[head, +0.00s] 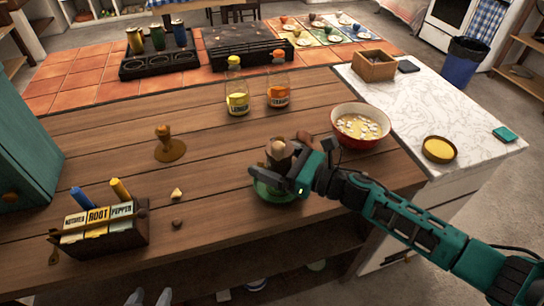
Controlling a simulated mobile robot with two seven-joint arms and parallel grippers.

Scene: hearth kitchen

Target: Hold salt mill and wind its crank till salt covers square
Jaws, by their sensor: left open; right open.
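A brown, pale-topped object (279,150), perhaps the salt mill, stands at a green round base (268,192) near the table's front edge. A small brown knob (304,137) shows at its upper right and may be the crank's end. My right gripper (276,180) is open around the lower part of this object, its arm coming in from the right. The gripper hides much of it, and I cannot tell whether the fingers touch it. I cannot make out the square or any salt. My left gripper is not in view.
A red-rimmed bowl (361,138) stands close behind my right arm. Two jars, yellow (237,104) and orange (278,97), stand behind. A knobbed wooden piece (168,152) and a spice box (100,238) are left. The middle-left of the table is mostly clear.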

